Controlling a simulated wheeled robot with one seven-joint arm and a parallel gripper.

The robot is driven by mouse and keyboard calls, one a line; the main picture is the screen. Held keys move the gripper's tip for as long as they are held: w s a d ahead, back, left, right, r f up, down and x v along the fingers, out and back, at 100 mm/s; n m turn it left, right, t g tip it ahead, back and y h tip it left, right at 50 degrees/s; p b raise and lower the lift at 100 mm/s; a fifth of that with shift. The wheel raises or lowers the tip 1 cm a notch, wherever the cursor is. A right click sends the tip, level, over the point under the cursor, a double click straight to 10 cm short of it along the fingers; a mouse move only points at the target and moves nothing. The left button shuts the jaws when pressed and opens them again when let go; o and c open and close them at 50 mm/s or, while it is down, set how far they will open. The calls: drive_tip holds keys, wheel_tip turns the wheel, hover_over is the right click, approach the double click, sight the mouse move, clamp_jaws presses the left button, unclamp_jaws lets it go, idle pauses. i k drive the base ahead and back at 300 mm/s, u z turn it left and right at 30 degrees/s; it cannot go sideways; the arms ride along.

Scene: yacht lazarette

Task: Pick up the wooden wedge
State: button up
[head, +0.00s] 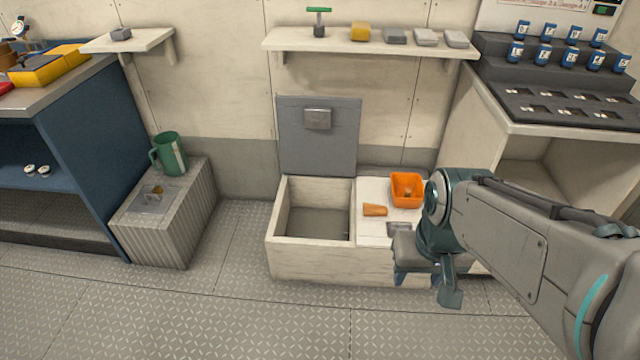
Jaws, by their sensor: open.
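The wooden wedge (375,210) is a small orange-brown piece lying on the pale closed top beside the open locker bin (272,230). It is left of an orange tub (408,204). My gripper (428,284) is open, with its fingers pointing down. In the picture it is below and right of the wedge, apart from it, in front of the locker's right part. Nothing shows between its fingers. My arm hides the right end of the locker top.
The bin's grey lid (318,150) stands upright behind it. A grey block (399,229) lies near the wedge. A ribbed box (165,225) with a green jug (170,154) stands left. A shelf (370,42) holds several small items. The floor in front is clear.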

sight(369, 209)
drive_tip(key=u, duration=0.1)
drive_tip(key=k, duration=0.4)
drive_tip(key=u, duration=1)
drive_tip(key=i, duration=1.4)
drive_tip(key=z, duration=1.3)
drive_tip(key=i, duration=0.7)
drive_tip(key=z, duration=0.7)
